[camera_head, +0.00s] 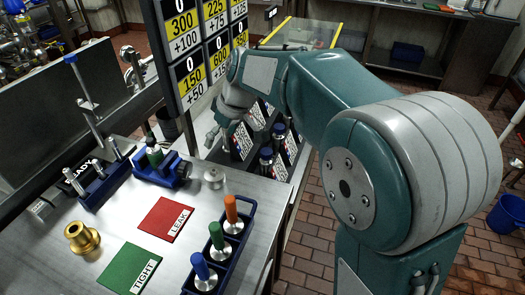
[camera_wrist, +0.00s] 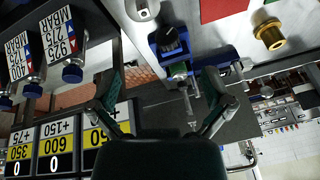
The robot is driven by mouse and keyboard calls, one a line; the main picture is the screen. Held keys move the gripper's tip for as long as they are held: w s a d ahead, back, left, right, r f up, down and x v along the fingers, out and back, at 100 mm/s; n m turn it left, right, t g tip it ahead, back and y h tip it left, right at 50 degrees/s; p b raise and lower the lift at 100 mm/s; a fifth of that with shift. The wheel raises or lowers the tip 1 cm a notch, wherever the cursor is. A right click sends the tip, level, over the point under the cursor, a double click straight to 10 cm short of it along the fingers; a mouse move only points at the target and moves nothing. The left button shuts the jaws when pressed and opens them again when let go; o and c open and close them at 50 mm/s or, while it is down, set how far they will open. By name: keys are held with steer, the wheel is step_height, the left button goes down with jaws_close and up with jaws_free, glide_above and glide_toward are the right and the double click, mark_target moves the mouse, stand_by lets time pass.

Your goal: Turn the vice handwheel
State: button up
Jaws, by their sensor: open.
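The blue vice (camera_head: 163,172) stands at the back of the steel bench, holding an upright fitting with a green collar. In the wrist view the vice shows beyond my fingertips, with a dark round handwheel (camera_wrist: 170,38) on it. My gripper (camera_wrist: 163,82) is open and empty, its two fingers spread wide with the vice showing between and past them. The handwheel is apart from both fingers. In the head view my gripper (camera_head: 218,132) is small, right of and above the vice, near the sign board. Its fingers are hard to make out there.
A silver knobbed piece (camera_head: 214,178) stands right of the vice. A blue rack (camera_head: 98,188) stands to its left. The number board (camera_head: 200,50) hangs close to my arm.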

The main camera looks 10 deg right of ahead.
steer(key=s+d+r+m+t+h, duration=0.1)
steer(key=s+d+r+m, duration=0.2)
steer(key=s+d, duration=0.5)
steer(key=s+m, duration=0.1)
steer(key=s, duration=0.1)
steer(key=shift+s+r+t+h, duration=0.35)
steer(key=shift+s+t+h, duration=0.05)
